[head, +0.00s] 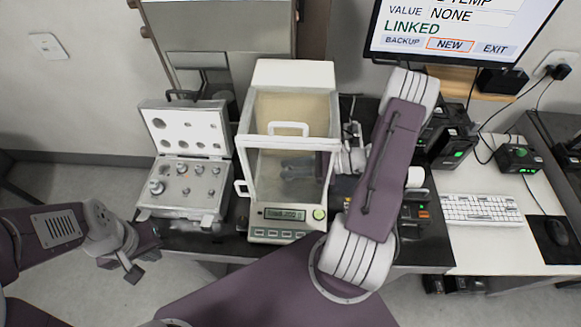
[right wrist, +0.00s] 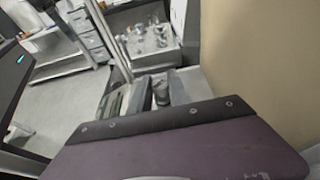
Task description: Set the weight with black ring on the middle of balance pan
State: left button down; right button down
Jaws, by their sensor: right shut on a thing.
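The balance (head: 278,236) stands in the middle of the table, with a glass-walled chamber over its pan. My right gripper (head: 291,169) reaches into the chamber from the right side, seen through the front glass. In the right wrist view, its two fingers (right wrist: 157,94) are shut on a small grey weight (right wrist: 161,90). The black ring cannot be made out clearly. The pan is mostly hidden by the gripper and glass, so I cannot tell whether the weight touches it. My left gripper (head: 147,258) is open and empty at the table's front left.
An open weight case (head: 158,208) with several metal weights stands left of the balance; it also shows in the right wrist view (right wrist: 138,62). A monitor (head: 460,30), black devices and a keyboard (head: 482,209) are to the right. The chamber walls closely surround my right gripper.

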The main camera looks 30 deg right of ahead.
jog(key=c, duration=1.2)
grip_release()
jog(key=shift+f, duration=0.1)
jog(key=shift+c, duration=0.2)
jog(key=shift+d+r, duration=0.1)
jog(key=shift+r, duration=0.15)
jog(key=v, duration=1.1)
jog(key=shift+s+d+b, duration=0.25)
jog(key=shift+d+b, duration=0.05)
jog(key=shift+b, duration=0.05)
jog(key=shift+r, duration=0.15)
